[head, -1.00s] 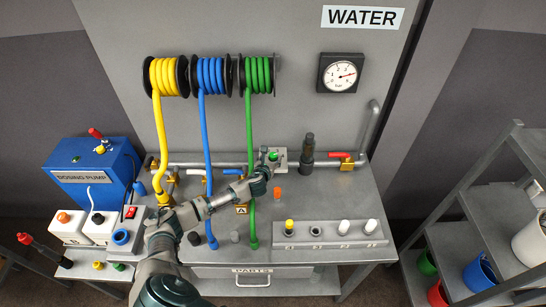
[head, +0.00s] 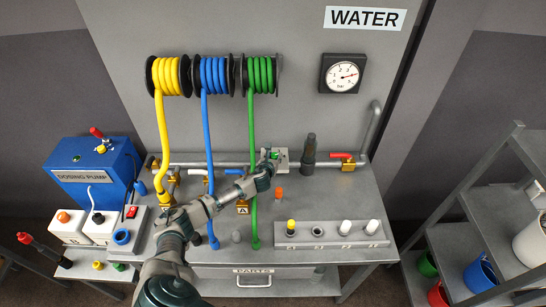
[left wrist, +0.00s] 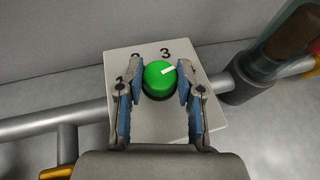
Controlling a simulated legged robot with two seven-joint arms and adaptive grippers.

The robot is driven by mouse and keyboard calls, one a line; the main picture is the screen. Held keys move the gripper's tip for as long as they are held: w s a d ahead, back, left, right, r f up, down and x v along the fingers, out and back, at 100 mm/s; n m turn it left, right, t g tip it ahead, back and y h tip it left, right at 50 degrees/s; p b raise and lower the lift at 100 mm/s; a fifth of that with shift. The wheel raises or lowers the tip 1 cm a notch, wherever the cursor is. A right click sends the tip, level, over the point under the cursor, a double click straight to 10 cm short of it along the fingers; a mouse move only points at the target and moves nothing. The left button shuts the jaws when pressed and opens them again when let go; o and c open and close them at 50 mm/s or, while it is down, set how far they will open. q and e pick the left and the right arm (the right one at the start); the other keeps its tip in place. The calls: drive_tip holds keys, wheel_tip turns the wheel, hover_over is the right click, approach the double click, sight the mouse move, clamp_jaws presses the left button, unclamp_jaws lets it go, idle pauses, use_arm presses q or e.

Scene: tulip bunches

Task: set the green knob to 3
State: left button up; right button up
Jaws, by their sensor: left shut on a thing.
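The green knob (left wrist: 158,80) sits on a light square plate (left wrist: 152,50) on the bench's rear pipe. In the left wrist view its white mark points up and to the right, on the right side of the printed 3. A 2 shows left of the 3, and a 1 is partly hidden by a finger. My left gripper (left wrist: 160,88) is shut on the knob, one finger on each side. In the head view my left gripper (head: 270,158) covers part of the knob (head: 275,154). My right gripper is not in view.
A dark upright cylinder (head: 309,152) stands just right of the plate, with a red-handled valve (head: 342,156) beyond it. The green hose (head: 252,190) hangs close to my left arm. An orange peg (head: 279,193) stands in front of the plate.

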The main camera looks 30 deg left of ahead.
use_arm(q)
drive_tip(key=shift+s+a+f, duration=0.1)
drive_tip(key=shift+a+f, duration=0.05)
drive_tip(key=shift+a, duration=0.05)
drive_tip(key=shift+d, duration=0.2)
drive_tip(key=shift+d+n+y, duration=0.2)
drive_tip(key=shift+n+y, duration=0.1)
drive_tip(key=shift+n+g+y+p, duration=0.3)
drive_tip(key=shift+n+y+p, duration=0.1)
drive_tip(key=shift+p, duration=0.3)
drive_tip(key=shift+n+g+y+p, duration=0.7)
drive_tip(key=shift+n+y+p, duration=0.05)
drive_tip(key=shift+n+y, duration=0.45)
drive_tip(key=shift+w+d+n+g+y, duration=0.1)
drive_tip(key=shift+w+n+g+y, duration=0.05)
drive_tip(key=shift+n+g+y, duration=0.25)
drive_tip(key=shift+w+d+n+g+y, duration=0.1)
drive_tip(key=shift+n+g+y, duration=0.2)
drive_tip(key=shift+n+y, duration=0.2)
drive_tip(key=shift+f+n+g+y+b, duration=0.15)
drive_tip(key=shift+n+g+y+b, duration=0.2)
drive_tip(key=shift+n+g+y, duration=0.6)
drive_tip(key=shift+w+n+g+y+b, duration=0.1)
drive_tip(key=shift+n+g+y+b, duration=0.35)
drive_tip(key=shift+n+g+b, duration=0.5)
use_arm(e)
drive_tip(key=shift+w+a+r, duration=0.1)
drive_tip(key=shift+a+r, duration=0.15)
use_arm(q)
drive_tip(key=shift+n+g, duration=0.3)
